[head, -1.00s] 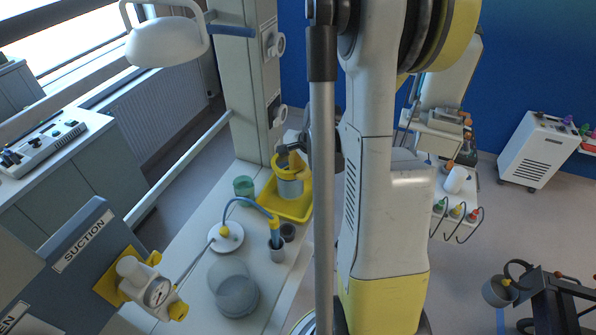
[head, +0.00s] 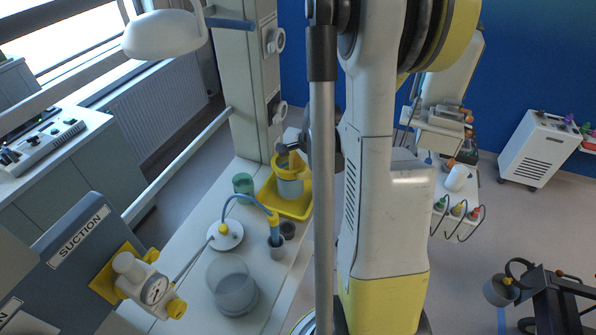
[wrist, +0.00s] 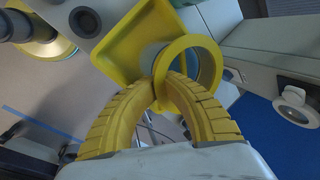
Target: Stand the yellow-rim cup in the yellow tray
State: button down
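The yellow-rim cup (head: 290,188) has a pale grey body and looks upright, over or in the yellow tray (head: 294,210) on the counter. I cannot tell whether its base touches the tray floor. In the wrist view the cup's yellow rim (wrist: 208,44) is a ring beside the bare part of the yellow tray (wrist: 122,50). My gripper (wrist: 166,80) has its yellow ribbed fingers closed together on the near side of the rim. In the head view my gripper (head: 290,158) is at the cup's top, partly hidden by my arm.
A green cup (head: 243,184) stands just left of the tray. A blue hose runs from a white round base (head: 226,236) to a grey holder (head: 277,249), beside a small dark cup (head: 288,230). A pillar (head: 250,90) rises behind.

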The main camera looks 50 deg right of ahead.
jog(key=shift+f+b, duration=1.15)
jog(key=shift+b, duration=0.15)
dwell(1.0)
jog(key=c, duration=1)
grip_release()
jog(key=shift+r, duration=0.1)
jog(key=shift+p+v, duration=2.8)
jog(key=shift+v, duration=1.4)
jog(key=shift+w, duration=0.15)
